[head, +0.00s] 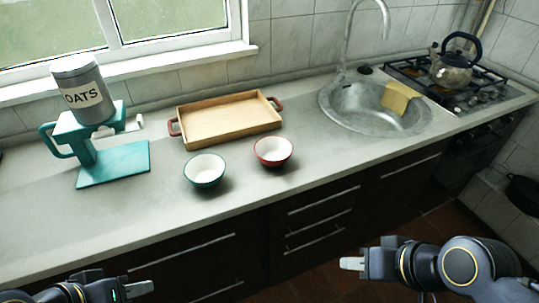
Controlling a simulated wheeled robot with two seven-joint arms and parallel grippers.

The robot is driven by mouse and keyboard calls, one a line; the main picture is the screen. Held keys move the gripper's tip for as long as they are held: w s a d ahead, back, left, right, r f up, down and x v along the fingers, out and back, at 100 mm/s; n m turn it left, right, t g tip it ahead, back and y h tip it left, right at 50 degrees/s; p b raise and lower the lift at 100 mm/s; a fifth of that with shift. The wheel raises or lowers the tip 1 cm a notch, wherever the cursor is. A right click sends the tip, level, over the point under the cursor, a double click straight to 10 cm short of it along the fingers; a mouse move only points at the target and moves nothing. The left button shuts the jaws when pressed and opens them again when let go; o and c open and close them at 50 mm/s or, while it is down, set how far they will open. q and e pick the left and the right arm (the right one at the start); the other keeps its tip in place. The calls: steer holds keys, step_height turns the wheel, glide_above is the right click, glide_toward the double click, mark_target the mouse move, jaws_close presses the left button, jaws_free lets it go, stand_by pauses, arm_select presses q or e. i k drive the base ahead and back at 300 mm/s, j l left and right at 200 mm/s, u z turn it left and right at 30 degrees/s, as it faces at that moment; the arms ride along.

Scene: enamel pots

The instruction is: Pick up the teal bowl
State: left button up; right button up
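The teal bowl (205,171), white inside with a teal rim, stands upright on the countertop left of the middle. A red bowl (273,152), also white inside, stands just to its right, apart from it. My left gripper (140,289) is at the bottom left, in front of the counter and well short of the teal bowl. My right gripper (352,263) is in front of the cupboards at the bottom right, far from both bowls. Both grippers are seen from the side, so the gap between their fingers does not show. Neither appears to hold anything.
A wooden tray (228,121) with red handles lies behind the bowls. A teal stand (112,165) carrying an oats tin (82,92) is on the left. A sink (345,112) with a yellow sponge (398,97) and a hob with a kettle (449,72) are on the right.

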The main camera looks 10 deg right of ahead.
mark_target(203, 171)
steer(key=i+l+u, duration=0.1)
steer(key=u, duration=0.25)
steer(key=i+l+u, duration=0.1)
steer(key=u, duration=0.25)
steer(key=i+l+u, duration=0.15)
steer(key=u, duration=0.75)
